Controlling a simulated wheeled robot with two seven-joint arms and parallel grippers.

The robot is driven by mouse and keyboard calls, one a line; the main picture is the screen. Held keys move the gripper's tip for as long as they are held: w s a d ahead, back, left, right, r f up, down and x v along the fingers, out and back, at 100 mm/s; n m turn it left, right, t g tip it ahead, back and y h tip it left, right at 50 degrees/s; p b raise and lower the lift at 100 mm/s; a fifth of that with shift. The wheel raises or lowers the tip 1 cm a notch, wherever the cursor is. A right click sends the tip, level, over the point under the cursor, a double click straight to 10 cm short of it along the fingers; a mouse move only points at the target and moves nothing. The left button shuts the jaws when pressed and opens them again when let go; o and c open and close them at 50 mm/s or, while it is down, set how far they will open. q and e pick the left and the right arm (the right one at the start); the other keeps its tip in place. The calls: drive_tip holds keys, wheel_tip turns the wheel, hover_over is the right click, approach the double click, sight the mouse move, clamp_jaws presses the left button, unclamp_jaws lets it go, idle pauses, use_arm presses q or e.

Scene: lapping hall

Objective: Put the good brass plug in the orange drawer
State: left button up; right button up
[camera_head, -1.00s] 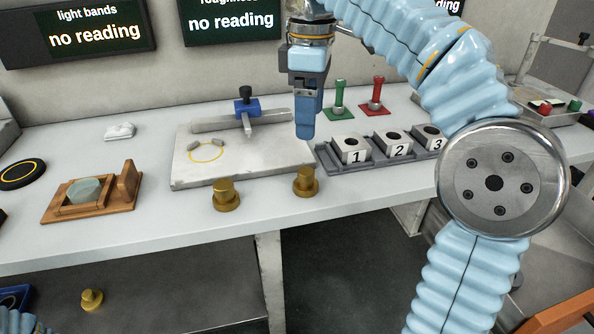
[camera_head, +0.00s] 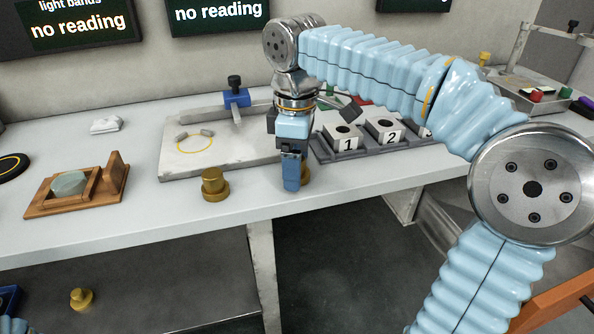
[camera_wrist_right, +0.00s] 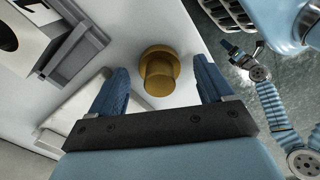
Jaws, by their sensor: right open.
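Brass plugs stand on the bench. One brass plug (camera_head: 214,185) stands upright near the front edge, left of my right gripper. A second brass plug (camera_head: 306,173) is mostly hidden behind my right gripper (camera_head: 291,184) in the head view. In the right wrist view this plug (camera_wrist_right: 160,70) stands between and just beyond the two blue fingers of my right gripper (camera_wrist_right: 163,88), which is open and empty. A third brass plug (camera_head: 82,298) is lower down at the left. I cannot tell which plug is good. No orange drawer is clearly recognisable. My left gripper is not seen in the head view.
A pale plate (camera_head: 175,168) with a blue clamp (camera_head: 236,97) lies behind the plugs. A grey rack (camera_head: 340,154) with numbered blocks stands right of the gripper. A wooden holder (camera_head: 112,182) is at left. An orange piece (camera_head: 556,302) shows at lower right.

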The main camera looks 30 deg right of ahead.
drive_tip(key=c, duration=1.4)
drive_tip(key=shift+r, duration=0.1)
